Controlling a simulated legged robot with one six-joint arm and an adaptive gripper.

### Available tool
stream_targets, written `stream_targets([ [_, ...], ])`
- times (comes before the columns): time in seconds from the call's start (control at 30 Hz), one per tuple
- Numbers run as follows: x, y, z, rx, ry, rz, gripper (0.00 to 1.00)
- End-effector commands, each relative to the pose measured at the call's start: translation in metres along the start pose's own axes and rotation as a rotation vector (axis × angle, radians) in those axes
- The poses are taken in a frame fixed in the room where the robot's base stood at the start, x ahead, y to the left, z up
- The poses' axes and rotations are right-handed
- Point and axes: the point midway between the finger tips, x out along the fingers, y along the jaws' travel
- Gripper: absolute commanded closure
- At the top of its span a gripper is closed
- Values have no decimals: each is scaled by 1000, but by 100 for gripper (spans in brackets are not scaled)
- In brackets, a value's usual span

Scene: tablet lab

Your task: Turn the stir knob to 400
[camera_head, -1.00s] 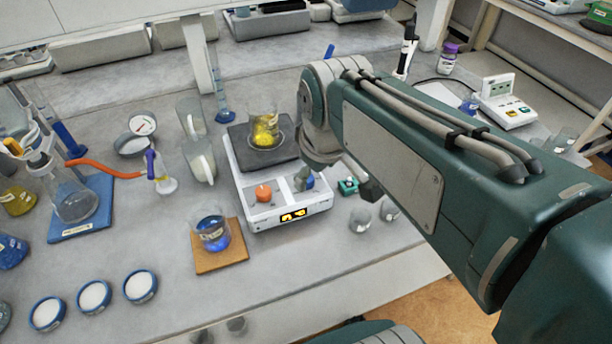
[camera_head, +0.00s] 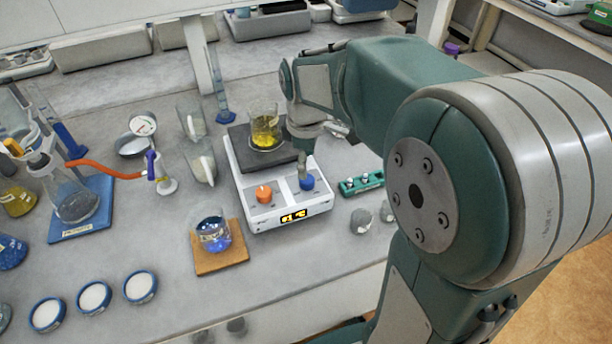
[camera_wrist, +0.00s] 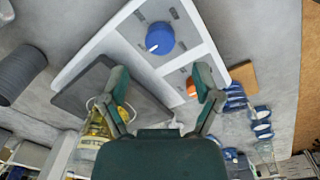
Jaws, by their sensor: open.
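The white hotplate stirrer (camera_head: 290,207) stands on the bench with an orange knob (camera_head: 264,192) and a blue knob (camera_head: 307,183) on its front panel. I cannot read which knob is labelled stir. Its display (camera_head: 293,216) is lit, but its digits are unclear. My gripper (camera_wrist: 160,78) is open and empty, with its two fingers well apart. In the wrist view the blue knob (camera_wrist: 160,38) lies beyond the fingertips, roughly centred between them, with a white pointer line. The orange knob (camera_wrist: 191,88) shows beside the right finger. In the head view a finger hangs just behind the blue knob.
A beaker of yellow liquid (camera_head: 265,128) sits on the dark top plate (camera_head: 240,138), close to my gripper. A blue-filled beaker (camera_head: 213,235) stands on an orange-brown mat (camera_head: 222,262) at left. A green rack (camera_head: 362,184) and small glassware stand right of the stirrer.

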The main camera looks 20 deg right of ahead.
Motion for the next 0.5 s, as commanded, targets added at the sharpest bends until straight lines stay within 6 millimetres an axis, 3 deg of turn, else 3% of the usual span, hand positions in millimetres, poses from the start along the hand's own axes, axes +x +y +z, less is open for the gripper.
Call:
stream_targets([
  [0.23, 42, 0, 0, 1, -2, -3, 19],
  [0.5, 56, 0, 0, 1, 0, 0, 19],
])
